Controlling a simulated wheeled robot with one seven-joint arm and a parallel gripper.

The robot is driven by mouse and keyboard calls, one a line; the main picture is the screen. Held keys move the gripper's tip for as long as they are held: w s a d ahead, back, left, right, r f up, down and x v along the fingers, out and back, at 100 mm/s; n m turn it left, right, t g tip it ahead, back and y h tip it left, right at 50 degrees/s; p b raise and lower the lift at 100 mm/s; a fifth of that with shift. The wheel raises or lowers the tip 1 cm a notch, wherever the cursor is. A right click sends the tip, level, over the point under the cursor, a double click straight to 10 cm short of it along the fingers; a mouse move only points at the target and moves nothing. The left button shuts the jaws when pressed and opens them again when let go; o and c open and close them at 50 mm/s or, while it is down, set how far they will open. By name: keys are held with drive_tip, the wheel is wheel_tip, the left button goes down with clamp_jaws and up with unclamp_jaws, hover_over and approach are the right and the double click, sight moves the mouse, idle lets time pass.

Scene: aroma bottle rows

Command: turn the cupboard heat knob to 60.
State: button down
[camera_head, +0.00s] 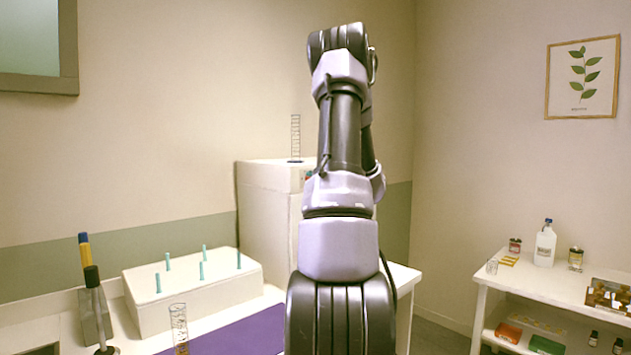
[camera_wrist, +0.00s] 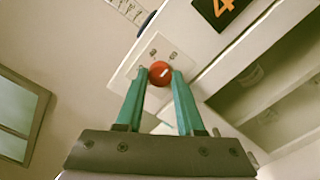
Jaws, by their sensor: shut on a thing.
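The red heat knob (camera_wrist: 159,69) shows in the wrist view on a pale plate (camera_wrist: 150,48) on the white cupboard. A short white mark on the knob lies tilted in the picture. My gripper (camera_wrist: 160,76) has its two teal fingers on either side of the knob and is shut on it. Small marks on the plate near the knob are too small to read. A dark display (camera_wrist: 222,8) shows an orange digit that looks like a 4, cut by the picture edge. In the head view the white cupboard (camera_head: 268,205) stands partly behind my arm, which hides my gripper.
A wire-like cylinder (camera_head: 295,138) stands on the cupboard top. A white block with teal pegs (camera_head: 190,295) and a purple mat (camera_head: 235,335) lie on the bench to the left. A white shelf table (camera_head: 510,272) with bottles stands at the right.

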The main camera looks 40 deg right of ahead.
drive_tip(key=shift+f, duration=0.1)
idle(0.4)
drive_tip(key=c, duration=0.5)
unclamp_jaws()
drive_tip(key=shift+s, duration=0.1)
drive_tip(key=s, duration=0.7)
drive_tip(key=s+d, duration=0.1)
drive_tip(key=s, duration=0.2)
drive_tip(key=shift+s, duration=0.35)
drive_tip(key=shift+a, duration=0.1)
